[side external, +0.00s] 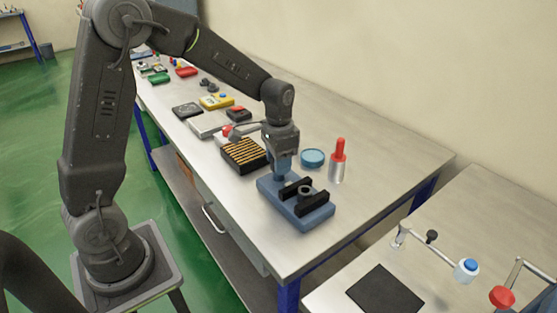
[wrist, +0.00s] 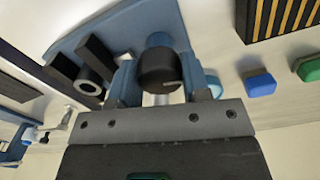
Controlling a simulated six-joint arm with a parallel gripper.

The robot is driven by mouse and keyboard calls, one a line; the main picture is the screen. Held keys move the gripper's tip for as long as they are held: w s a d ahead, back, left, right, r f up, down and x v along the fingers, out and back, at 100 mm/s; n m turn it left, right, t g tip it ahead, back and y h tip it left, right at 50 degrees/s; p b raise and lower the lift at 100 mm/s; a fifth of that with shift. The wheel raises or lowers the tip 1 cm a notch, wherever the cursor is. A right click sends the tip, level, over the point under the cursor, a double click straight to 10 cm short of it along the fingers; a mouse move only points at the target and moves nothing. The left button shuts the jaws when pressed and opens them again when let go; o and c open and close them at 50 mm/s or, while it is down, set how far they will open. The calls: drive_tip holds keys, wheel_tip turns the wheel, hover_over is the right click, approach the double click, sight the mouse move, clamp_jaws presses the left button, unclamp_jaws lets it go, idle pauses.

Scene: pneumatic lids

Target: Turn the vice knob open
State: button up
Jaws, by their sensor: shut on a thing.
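The vice has a blue base (side external: 316,219) and stands near the front end of the bench. Two black jaws hold a grey ring-shaped part (side external: 306,191) between them. In the wrist view the vice's blue base (wrist: 120,32) fills the upper middle, and the ring part (wrist: 88,82) is at the left. The vice's dark round knob (wrist: 158,70) has a light mark on its face. My gripper (side external: 281,176) points down at the vice's rear end. Its blue fingers are shut around the knob, one on each side. In the side view the gripper hides the knob.
A slotted black tray (side external: 243,156) stands close behind my gripper. A round blue dish (side external: 312,157) and a red-topped bottle (side external: 338,160) stand right of it. Several coloured items sit farther along the bench. The second bench holds a black mat (side external: 385,290).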

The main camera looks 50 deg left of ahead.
drive_tip(key=n, duration=0.5)
drive_tip(key=shift+n, duration=0.3)
drive_tip(key=n, duration=0.4)
drive_tip(key=shift+r, duration=0.1)
drive_tip(key=n, duration=0.5)
drive_tip(key=shift+n, duration=3)
drive_tip(key=o, duration=0.9)
drive_tip(key=shift+o, duration=0.2)
wheel_tip(320, 180, up, 14)
